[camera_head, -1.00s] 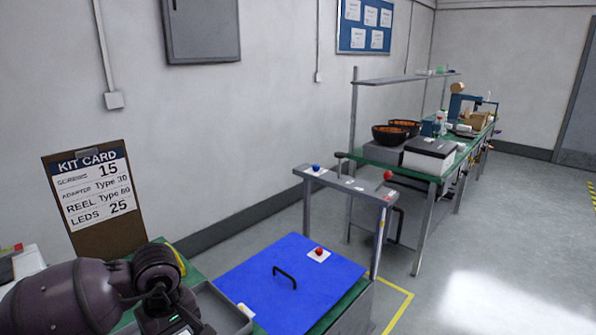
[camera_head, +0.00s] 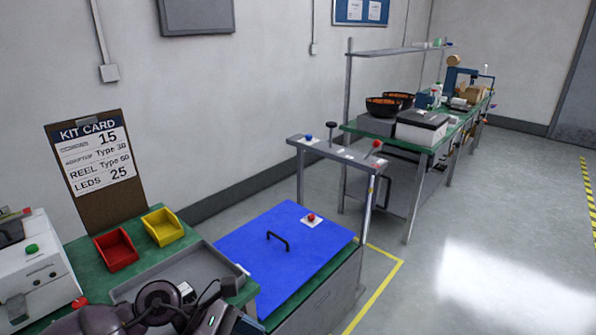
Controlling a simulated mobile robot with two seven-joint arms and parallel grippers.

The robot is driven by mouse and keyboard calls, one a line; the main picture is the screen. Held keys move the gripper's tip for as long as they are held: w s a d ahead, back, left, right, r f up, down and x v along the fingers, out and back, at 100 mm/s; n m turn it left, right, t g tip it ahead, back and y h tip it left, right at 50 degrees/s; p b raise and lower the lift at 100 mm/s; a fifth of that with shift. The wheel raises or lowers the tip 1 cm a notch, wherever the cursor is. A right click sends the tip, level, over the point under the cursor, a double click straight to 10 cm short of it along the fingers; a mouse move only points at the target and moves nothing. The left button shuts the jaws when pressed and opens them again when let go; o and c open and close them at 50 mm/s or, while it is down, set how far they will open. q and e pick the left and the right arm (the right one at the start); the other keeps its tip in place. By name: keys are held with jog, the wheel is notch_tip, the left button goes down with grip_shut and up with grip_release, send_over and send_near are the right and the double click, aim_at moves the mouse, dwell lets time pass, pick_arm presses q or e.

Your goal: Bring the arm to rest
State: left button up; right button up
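One of my arms (camera_head: 100,322) shows at the bottom left, coming in from the left, so it is my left arm. Its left gripper (camera_head: 215,318) is at the bottom edge, over the near side of the grey tray (camera_head: 140,288). The fingertips are cut off or too dark to tell whether they are open or shut. No held thing is visible. My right arm and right gripper are not in view.
A blue lid (camera_head: 245,265) with a black handle lies right of the tray. Red (camera_head: 115,250) and yellow (camera_head: 162,227) bins stand behind the tray. A white machine (camera_head: 35,270) is at left, a kit card (camera_head: 97,165) behind. Open floor (camera_head: 480,240) lies right.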

pick_arm(q)
jog(key=w+a+n+t+h, duration=0.1)
jog(key=w+a+n+t, duration=0.15)
jog(key=n+t, duration=1)
jog(key=w+a+n+t, duration=0.1)
jog(key=a+n+t, duration=0.4)
jog(key=n, duration=1.4)
jog(key=s+a+f+n+g+y, duration=0.2)
jog(key=s+a+f+n+y, duration=0.3)
jog(key=f+n, duration=0.4)
jog(key=s+a+f+n+g+y, duration=0.1)
jog(key=s+a+f+n+y, duration=0.5)
jog(key=f+n, duration=0.3)
jog(key=n+y, duration=0.1)
jog(key=n, duration=0.3)
jog(key=shift+s+a+n+g+y, duration=0.15)
jog(key=shift+s+n+g+y, duration=0.2)
jog(key=shift+s+y, duration=0.05)
